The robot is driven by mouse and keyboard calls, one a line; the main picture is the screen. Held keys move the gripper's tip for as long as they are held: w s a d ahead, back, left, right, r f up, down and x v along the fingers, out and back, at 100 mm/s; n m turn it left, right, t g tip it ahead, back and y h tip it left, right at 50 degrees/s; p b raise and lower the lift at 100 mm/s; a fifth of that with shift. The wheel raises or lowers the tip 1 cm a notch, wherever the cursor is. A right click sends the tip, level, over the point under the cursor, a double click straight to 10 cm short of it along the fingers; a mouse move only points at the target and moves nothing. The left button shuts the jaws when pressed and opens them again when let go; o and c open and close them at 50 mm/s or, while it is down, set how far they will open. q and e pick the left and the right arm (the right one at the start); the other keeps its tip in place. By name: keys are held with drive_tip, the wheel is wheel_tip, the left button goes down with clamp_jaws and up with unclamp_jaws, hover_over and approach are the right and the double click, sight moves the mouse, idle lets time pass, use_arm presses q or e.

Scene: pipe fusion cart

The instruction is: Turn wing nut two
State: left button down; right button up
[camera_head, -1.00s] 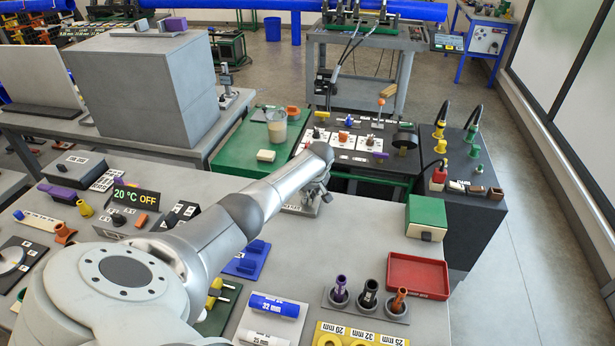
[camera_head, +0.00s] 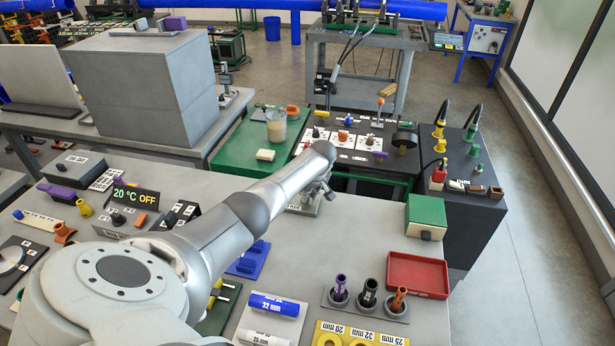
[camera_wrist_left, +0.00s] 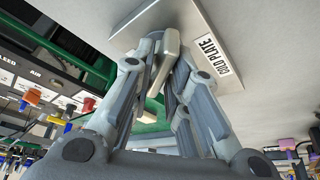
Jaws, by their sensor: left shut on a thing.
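My left gripper (camera_wrist_left: 163,75) is shut on a pale beige bar-like piece (camera_wrist_left: 171,45), seen between its fingers in the left wrist view. A grey plate labelled "COLD PLATE" (camera_wrist_left: 228,80) lies right behind it; whether the piece touches it I cannot tell. In the head view the left gripper (camera_head: 326,192) is small and partly hidden by my own arm, over the cold plate (camera_head: 300,208) at the bench's far edge. No wing nut marked two can be made out. My right gripper is not in view.
Beyond the bench edge stands a dark panel (camera_head: 350,158) with several coloured knobs, beside a green table (camera_head: 228,150). A green-topped box (camera_head: 426,212) and a red tray (camera_head: 418,273) stand to the right. The grey bench top (camera_head: 360,240) between them and my arm is clear.

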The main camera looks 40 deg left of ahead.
use_arm(q)
drive_tip(key=shift+r, duration=0.1)
idle(0.3)
drive_tip(key=c, duration=1.5)
unclamp_jaws()
drive_tip(key=v, duration=1.2)
